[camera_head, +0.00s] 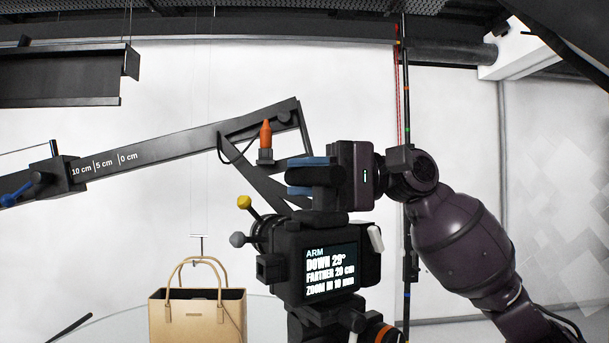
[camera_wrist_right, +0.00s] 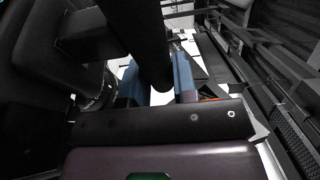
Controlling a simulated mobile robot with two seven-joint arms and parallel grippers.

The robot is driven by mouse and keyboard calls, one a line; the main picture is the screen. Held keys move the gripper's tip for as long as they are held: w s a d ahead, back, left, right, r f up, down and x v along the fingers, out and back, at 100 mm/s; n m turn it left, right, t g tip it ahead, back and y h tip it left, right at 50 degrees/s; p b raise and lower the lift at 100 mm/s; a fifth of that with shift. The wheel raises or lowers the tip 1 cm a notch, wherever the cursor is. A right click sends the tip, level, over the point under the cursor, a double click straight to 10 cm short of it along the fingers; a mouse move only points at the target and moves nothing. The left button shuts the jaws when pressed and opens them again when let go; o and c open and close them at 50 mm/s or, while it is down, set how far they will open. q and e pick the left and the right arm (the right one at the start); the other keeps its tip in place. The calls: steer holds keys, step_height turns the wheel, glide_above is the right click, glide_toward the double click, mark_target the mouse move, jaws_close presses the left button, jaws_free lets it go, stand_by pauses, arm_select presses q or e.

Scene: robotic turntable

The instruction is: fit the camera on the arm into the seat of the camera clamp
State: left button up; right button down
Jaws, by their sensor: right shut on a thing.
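The black camera (camera_head: 282,270) is in the middle of the head view, with a lit screen (camera_head: 331,270) facing me. The screen reads ARM, DOWN, FARTHER and ZOOM IN with figures. My right gripper (camera_head: 312,176) is above the camera, its blue fingers shut on the camera's top handle. In the right wrist view the dark handle (camera_wrist_right: 150,50) passes between the blue fingers (camera_wrist_right: 184,75). Dark clamp-like parts (camera_head: 330,322) show directly under the camera. Whether the camera touches a seat there cannot be told. My left gripper is not in view.
A black boom arm (camera_head: 180,142) with centimetre marks crosses behind the camera. An orange-topped knob (camera_head: 265,136) stands by its joint. A tan handbag (camera_head: 197,318) stands on a pale round turntable (camera_head: 118,328) at lower left. A dark vertical pole (camera_head: 406,105) rises at the right.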

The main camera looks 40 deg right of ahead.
steer(key=shift+f, duration=0.1)
steer(key=c, duration=0.8)
jaws_free()
steer(key=shift+s, duration=0.1)
steer(key=shift+f, duration=0.2)
steer(key=b+v, duration=0.2)
steer(key=v, duration=0.8)
steer(key=shift+s+d+r, duration=0.1)
steer(key=shift+d+r, duration=0.05)
steer(key=shift+d, duration=0.2)
